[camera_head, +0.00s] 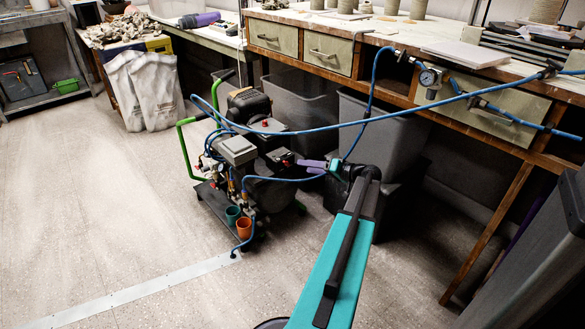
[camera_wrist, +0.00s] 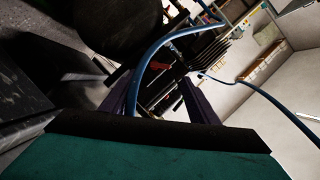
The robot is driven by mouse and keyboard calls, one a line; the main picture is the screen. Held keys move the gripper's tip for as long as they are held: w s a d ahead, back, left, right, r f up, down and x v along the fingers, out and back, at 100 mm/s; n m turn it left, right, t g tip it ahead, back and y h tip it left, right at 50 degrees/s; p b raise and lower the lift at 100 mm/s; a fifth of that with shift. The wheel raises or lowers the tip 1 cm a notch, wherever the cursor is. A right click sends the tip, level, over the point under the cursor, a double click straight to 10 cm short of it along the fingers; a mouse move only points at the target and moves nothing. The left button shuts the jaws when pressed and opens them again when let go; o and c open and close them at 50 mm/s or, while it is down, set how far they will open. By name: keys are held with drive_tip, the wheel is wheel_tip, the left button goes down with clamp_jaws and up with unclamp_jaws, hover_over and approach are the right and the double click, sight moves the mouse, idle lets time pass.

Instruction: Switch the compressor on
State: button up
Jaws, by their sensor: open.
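The compressor (camera_head: 238,150) stands on the floor left of my arm, with a black motor, a grey box, green handles and blue hoses. A small black part with red on it (camera_head: 286,160) is on its right side, close to my fingertips. My gripper (camera_head: 306,167) is open, with purple fingers pointing left at the compressor. In the wrist view my gripper (camera_wrist: 156,82) shows its two fingers apart, with a red part (camera_wrist: 159,67) of the compressor beyond and between them. I cannot tell whether the fingers touch it. The switch's position is too small to tell.
A blue hose (camera_head: 330,126) hangs across above my gripper, and another passes near the fingers. Grey bins (camera_head: 375,128) stand behind, under the workbench (camera_head: 480,82) with a pressure gauge (camera_head: 429,78). White sacks (camera_head: 143,90) stand at the back left. Floor at left is clear.

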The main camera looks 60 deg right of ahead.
sight(288, 164)
drive_tip(key=b+x, duration=0.2)
drive_tip(key=x, duration=0.6)
drive_tip(key=shift+w, duration=0.1)
drive_tip(key=c, duration=1.1)
